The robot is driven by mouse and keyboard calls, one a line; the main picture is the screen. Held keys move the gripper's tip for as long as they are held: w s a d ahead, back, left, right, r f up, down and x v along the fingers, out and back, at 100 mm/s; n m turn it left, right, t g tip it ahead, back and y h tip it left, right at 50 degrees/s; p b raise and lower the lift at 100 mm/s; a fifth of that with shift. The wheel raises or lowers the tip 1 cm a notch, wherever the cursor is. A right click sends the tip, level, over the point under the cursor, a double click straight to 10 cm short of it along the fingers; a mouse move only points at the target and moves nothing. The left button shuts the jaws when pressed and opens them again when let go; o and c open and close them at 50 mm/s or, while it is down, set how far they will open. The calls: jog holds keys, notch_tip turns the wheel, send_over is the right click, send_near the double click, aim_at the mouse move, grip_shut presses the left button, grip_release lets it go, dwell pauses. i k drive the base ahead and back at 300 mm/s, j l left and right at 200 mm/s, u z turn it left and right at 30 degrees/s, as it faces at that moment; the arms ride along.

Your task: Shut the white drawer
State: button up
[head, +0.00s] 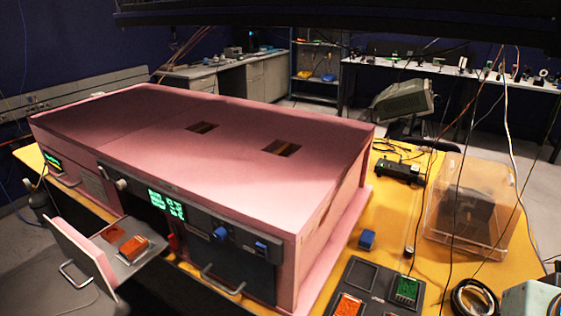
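An open drawer with a pale, pinkish-white front panel (78,245) sticks out from the front left of a pink foam enclosure (225,115). It looks like the white drawer. A metal bar handle (72,277) is on the outer side of its front. Its dark tray holds an orange block (134,246) and a flatter reddish piece (112,234). A clear gap lies between the front panel and the enclosure. My gripper is not in view, so its state and its distance from the drawer are hidden.
The enclosure stands on a yellow table (395,215). A dark front panel with a handle (222,283) is right of the open drawer and looks closed. A clear box (470,215), a dark tray (377,297) and hanging cables are at right. Grey floor shows at left.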

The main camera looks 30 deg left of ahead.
aim_at(98, 257)
jog(key=u, duration=2.3)
jog(key=i+j+u, duration=0.15)
jog(key=u, duration=0.25)
jog(key=i+j+u, duration=0.1)
jog(key=i+j, duration=0.15)
jog(key=i, duration=0.15)
jog(key=i+j, duration=0.2)
jog(key=i, duration=0.2)
jog(key=k+u, duration=0.15)
jog(key=u, duration=0.4)
jog(key=i+z, duration=0.25)
jog(key=z, duration=0.2)
